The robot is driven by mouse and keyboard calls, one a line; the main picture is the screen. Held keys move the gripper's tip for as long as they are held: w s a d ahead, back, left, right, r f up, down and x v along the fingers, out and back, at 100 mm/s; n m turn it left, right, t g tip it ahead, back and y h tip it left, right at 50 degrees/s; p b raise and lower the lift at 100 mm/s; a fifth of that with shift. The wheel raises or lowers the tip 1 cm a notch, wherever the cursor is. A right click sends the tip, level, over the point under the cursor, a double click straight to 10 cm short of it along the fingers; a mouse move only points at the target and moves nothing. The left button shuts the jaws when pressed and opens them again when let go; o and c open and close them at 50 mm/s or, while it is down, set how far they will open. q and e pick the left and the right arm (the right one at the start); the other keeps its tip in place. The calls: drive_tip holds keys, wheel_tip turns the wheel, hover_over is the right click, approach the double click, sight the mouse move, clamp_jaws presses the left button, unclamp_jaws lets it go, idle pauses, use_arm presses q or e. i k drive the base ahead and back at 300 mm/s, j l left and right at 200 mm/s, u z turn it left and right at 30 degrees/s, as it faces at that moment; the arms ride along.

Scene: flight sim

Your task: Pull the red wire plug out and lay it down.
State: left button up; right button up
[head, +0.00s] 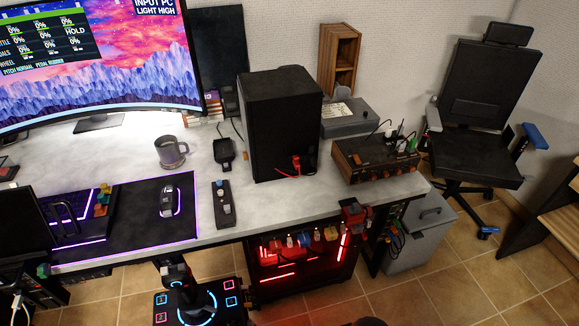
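A red plug with a short red wire (296,163) sits at the lower front of a black upright box (279,115) on the desk. The plug appears to be in the box's front face, and the wire spreads to both sides at its foot. It is too small to tell how deep the plug sits. Neither of my grippers can be made out in the head view, and nothing is seen touching the red plug.
A wooden-sided unit with knobs and cables (375,158) stands right of the box. A small black switch panel (223,204), mouse (168,199) and mug (171,151) lie to the left. Bare grey desk (262,205) lies in front of the box. Red items hang at the desk's front edge.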

sight(297, 165)
drive_tip(key=j+z, duration=0.3)
drive_tip(key=j, duration=0.2)
drive_tip(key=j+z, duration=0.3)
drive_tip(key=j, duration=0.25)
drive_tip(key=k+j+z, duration=0.15)
drive_tip(key=j+z, duration=0.15)
drive_tip(key=j, duration=0.2)
drive_tip(key=k+j+z, duration=0.15)
drive_tip(key=j+z, duration=0.15)
drive_tip(key=j, duration=0.15)
drive_tip(key=i+j+z, duration=0.1)
drive_tip(key=j+z, duration=0.15)
drive_tip(key=j, duration=0.4)
